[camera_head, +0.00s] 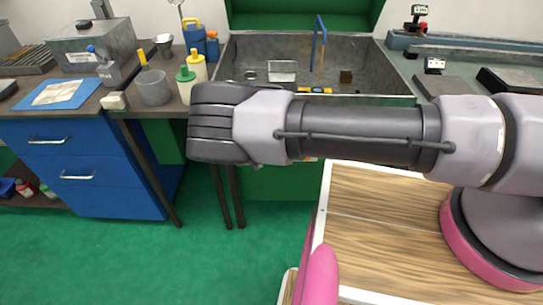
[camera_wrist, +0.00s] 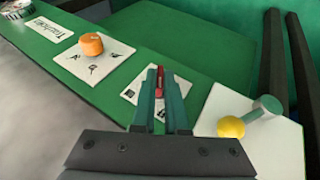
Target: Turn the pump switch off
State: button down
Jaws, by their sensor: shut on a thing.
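The red switch (camera_wrist: 160,74) shows in the wrist view, standing on a small white plate (camera_wrist: 131,97) with dark markings on a green panel. My gripper (camera_wrist: 160,84) has its two narrow fingers close together, shut on the red switch between their tips. The fingers hide part of the switch and its plate, so I cannot read its position for certain. In the head view my arm crosses the front of the machine and hides my gripper and the switch.
In the wrist view, an orange knob (camera_wrist: 91,44) on a white plate is left of my gripper. The head view shows a metal basin (camera_head: 340,55) and a blue cabinet (camera_head: 70,170).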

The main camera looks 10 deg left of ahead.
dwell(0.5)
jog(key=c, duration=0.9)
grip_release()
jog(key=shift+c, duration=0.2)
jog(key=v, duration=1)
jog(key=shift+s+a+r, duration=0.2)
jog(key=shift+r, duration=0.05)
